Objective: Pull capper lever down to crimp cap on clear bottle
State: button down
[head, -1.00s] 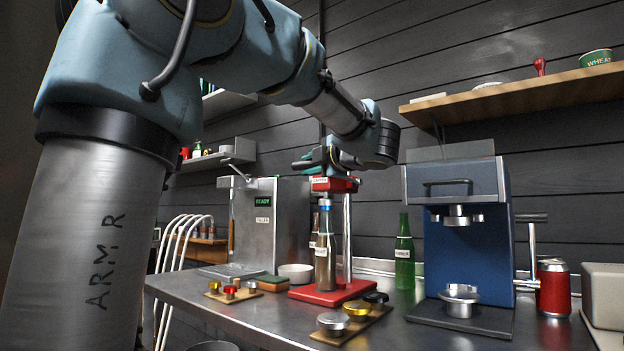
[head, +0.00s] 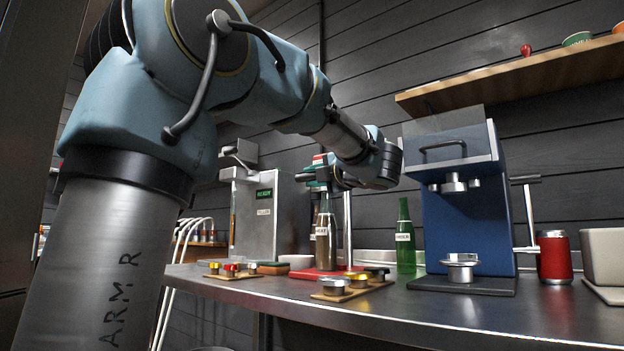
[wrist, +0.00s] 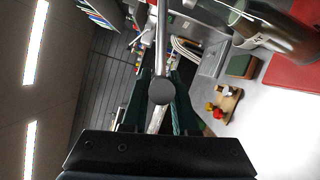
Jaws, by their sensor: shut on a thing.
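The clear bottle (head: 325,242), with dark contents and a pale label, stands upright on the red base of the capper (head: 312,273). The capper's chrome post (head: 347,228) rises behind the bottle. My gripper (head: 318,176) is at the height of the capper's head, just above the bottle, and hides most of that head and the bottle's top. In the wrist view, my dark green fingers are shut on the capper lever (wrist: 162,92), a metal rod with a round black end. The bottle (wrist: 280,32) lies toward the upper right there. The cap's state is hidden.
A green bottle (head: 405,240) stands right of the capper, beside a blue press machine (head: 465,215). A red can (head: 554,257) is farther right. Boards with caps (head: 350,286) lie near the counter's front edge. A steel machine (head: 262,215) stands left.

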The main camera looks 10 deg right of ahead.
jog(key=shift+d+f, duration=0.1)
jog(key=shift+f, duration=0.25)
jog(key=c, duration=0.7)
grip_release()
jog(key=shift+r, duration=0.1)
jog(key=v, duration=1)
jog(key=shift+s+d, duration=0.15)
jog(key=shift+s, duration=0.2)
